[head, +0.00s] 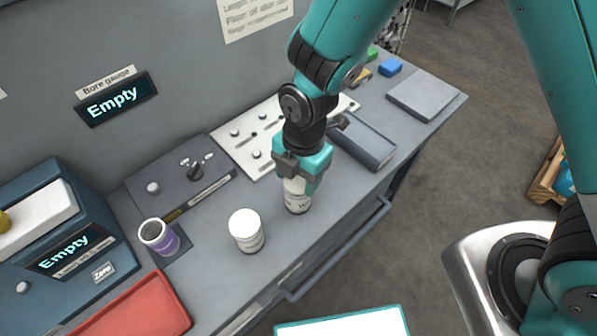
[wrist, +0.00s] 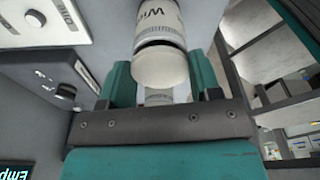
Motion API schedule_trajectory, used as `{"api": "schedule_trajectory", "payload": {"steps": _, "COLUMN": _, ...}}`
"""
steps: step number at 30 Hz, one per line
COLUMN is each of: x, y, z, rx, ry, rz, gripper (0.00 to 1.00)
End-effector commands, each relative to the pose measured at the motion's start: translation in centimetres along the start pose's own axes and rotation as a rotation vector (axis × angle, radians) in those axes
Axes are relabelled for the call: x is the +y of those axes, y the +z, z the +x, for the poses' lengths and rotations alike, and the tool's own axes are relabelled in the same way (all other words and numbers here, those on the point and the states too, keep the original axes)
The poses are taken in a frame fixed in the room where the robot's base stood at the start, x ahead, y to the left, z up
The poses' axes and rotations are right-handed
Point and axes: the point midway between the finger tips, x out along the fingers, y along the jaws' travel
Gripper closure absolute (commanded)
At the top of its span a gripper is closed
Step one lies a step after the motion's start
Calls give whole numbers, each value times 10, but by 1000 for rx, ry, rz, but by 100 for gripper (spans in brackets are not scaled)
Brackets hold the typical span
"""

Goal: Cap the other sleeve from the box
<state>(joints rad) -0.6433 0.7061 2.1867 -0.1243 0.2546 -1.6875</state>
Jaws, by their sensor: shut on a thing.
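My gripper (head: 299,176) is closed around the upper part of a white labelled cylinder (head: 296,198), which is upright over the bench. In the wrist view the same cylinder (wrist: 160,22) shows its lettering and a pale round end between the teal fingers of my gripper (wrist: 162,82). I cannot tell whether its base touches the bench. A second white cylinder (head: 246,232) with a white top and a label stands to the left, apart from my gripper. A purple sleeve (head: 165,243) with a pale rim and dark open top stands farther left. No box of caps is clearly identifiable.
A red tray (head: 140,308) lies at the front left, beside a blue instrument (head: 50,235) reading Empty. A grey control panel (head: 180,178) and white panel (head: 250,135) stand behind. A blue-grey case (head: 365,143) is right of my gripper. A wooden crate (head: 545,180) stands at far right.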

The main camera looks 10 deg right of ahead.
Motion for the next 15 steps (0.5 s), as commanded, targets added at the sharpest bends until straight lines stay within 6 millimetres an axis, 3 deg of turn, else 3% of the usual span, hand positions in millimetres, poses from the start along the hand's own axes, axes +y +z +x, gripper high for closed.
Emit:
{"api": "schedule_trajectory", "payload": {"steps": 14, "x": -1, "y": 1, "z": 8, "rx": 0, "ry": -2, "rz": 0, "gripper": 64}}
{"api": "schedule_trajectory", "payload": {"steps": 15, "x": -1, "y": 1, "z": 8, "rx": 0, "ry": -2, "rz": 0, "gripper": 38}}
